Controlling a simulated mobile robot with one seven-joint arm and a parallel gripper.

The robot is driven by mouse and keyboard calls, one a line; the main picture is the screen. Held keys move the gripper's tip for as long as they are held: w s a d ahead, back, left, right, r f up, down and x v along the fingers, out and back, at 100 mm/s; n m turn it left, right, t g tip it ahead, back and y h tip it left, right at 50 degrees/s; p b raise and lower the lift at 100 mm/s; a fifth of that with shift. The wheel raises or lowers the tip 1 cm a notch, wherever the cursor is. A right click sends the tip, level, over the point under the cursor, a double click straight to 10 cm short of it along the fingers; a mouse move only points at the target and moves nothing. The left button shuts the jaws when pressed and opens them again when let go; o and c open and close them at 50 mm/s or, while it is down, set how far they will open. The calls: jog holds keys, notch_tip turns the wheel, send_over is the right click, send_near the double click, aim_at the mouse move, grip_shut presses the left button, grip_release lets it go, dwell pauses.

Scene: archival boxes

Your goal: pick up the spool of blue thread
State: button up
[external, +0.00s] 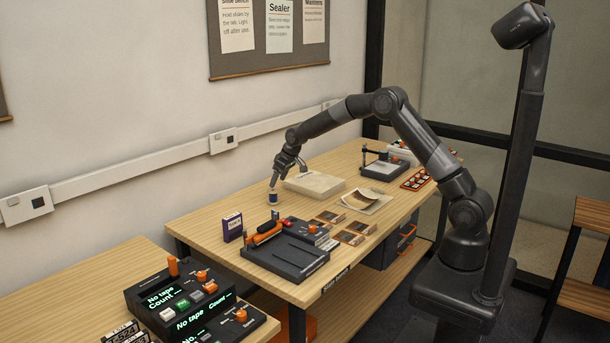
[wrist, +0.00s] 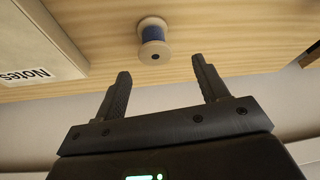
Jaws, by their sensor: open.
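The spool of blue thread (external: 273,198) stands on the wooden bench in the external view, near its wall-side edge. In the wrist view the spool (wrist: 153,40) shows a pale round end with a dark centre hole and blue thread behind it. My gripper (external: 274,183) is just above the spool in the external view. In the wrist view my gripper (wrist: 162,80) is open and empty, its two fingers apart, with the spool beyond the fingertips and roughly between their lines. I cannot tell whether a fingertip touches it.
A pale box (external: 314,185) lies to the right of the spool; a box marked Notes (wrist: 38,50) shows in the wrist view. A purple box (external: 232,227) and a dark device (external: 285,256) stand nearer. Bare bench surrounds the spool. The wall is close behind.

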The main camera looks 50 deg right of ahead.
aim_at(274, 190)
jog(key=x, duration=0.4)
jog(key=shift+d+x, duration=0.2)
jog(key=shift+x, duration=1.05)
jog(key=shift+d+x, duration=0.25)
jog(key=shift+x, duration=1)
jog(key=shift+c, duration=0.4)
jog(key=c, duration=0.9)
